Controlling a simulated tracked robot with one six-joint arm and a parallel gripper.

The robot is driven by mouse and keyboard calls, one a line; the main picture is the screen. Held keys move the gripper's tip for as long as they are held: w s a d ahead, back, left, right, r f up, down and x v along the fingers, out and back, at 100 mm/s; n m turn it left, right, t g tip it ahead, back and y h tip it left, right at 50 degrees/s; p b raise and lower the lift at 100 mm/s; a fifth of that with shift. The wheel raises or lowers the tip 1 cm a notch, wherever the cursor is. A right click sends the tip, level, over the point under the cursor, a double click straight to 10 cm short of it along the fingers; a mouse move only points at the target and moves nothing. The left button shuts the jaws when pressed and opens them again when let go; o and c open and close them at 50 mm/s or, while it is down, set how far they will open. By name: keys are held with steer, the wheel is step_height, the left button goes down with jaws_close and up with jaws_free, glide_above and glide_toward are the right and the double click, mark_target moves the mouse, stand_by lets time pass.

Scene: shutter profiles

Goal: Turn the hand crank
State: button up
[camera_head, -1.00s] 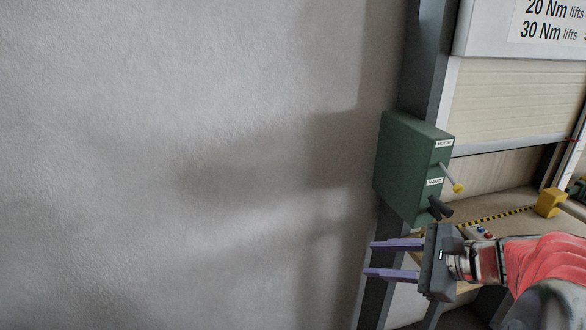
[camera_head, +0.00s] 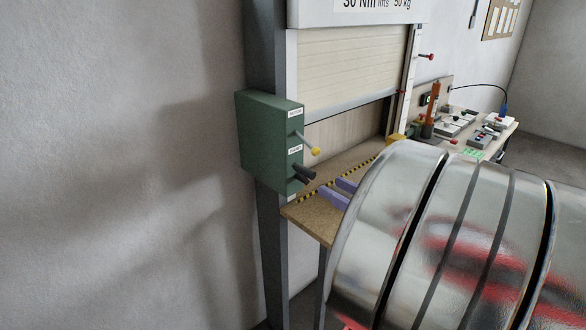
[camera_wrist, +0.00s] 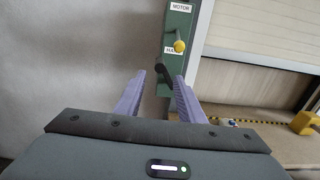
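A green gearbox (camera_head: 262,142) is fixed to a grey post and carries labels reading MOTOR and apparently HAND. A black crank handle (camera_head: 304,172) sticks out low on its right face. Above it is a lever with a yellow knob (camera_head: 315,151). My gripper (camera_head: 328,185) has two purple fingers, open and empty, just right of and below the handle; my shiny arm link hides the rest. In the wrist view the black handle (camera_wrist: 161,82) appears between the two fingertips, and the yellow knob (camera_wrist: 179,46) is above it. Whether the fingers reach around the handle I cannot tell.
A wooden bench (camera_head: 310,212) with black-yellow edge tape lies below the shutter (camera_head: 350,68). A yellow block (camera_wrist: 304,122) sits on it at the right. Several devices stand on a table (camera_head: 478,134) farther back. The plain wall at left is clear.

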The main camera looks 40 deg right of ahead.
mark_target(296, 167)
steer(key=shift+w, duration=0.15)
steer(key=shift+w+a, duration=0.2)
steer(key=shift+w, duration=6.55)
jaws_close()
